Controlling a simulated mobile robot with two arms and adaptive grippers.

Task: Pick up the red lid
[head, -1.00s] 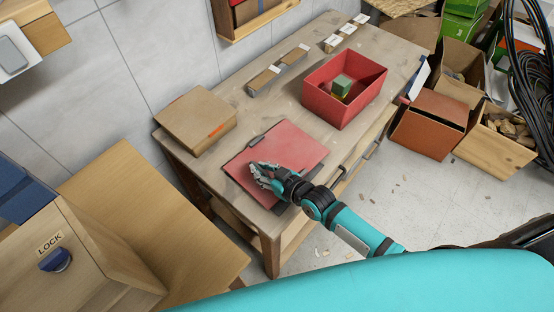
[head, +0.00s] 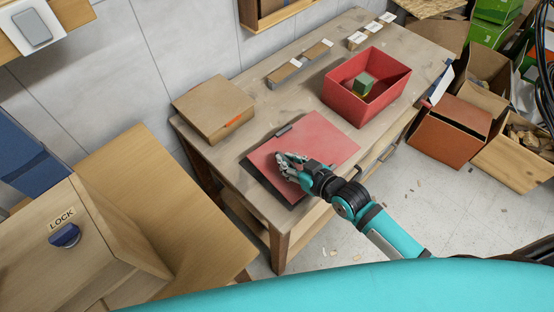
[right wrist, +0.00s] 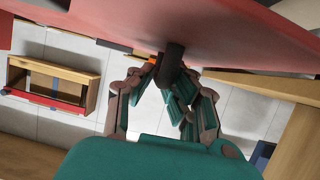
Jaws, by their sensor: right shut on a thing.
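The red lid (head: 322,140) is a flat, square red panel over the near left part of the wooden workbench. A dark strip shows along its lower left edge, and it appears slightly raised off the bench. My right gripper (head: 287,165) is over the lid's near left part, shut on it. In the right wrist view, the fingers (right wrist: 168,88) close around a dark knob (right wrist: 170,65) on the red lid (right wrist: 225,25). In the head view the knob is hidden by the fingers. My left gripper is not in view.
An open red box (head: 352,108) with a green block (head: 363,82) inside stands farther back on the workbench (head: 245,185). A closed cardboard box (head: 213,108) sits at the left. A wooden cabinet marked LOCK (head: 105,235) stands at the lower left. Open cartons (head: 447,140) lie right of the bench.

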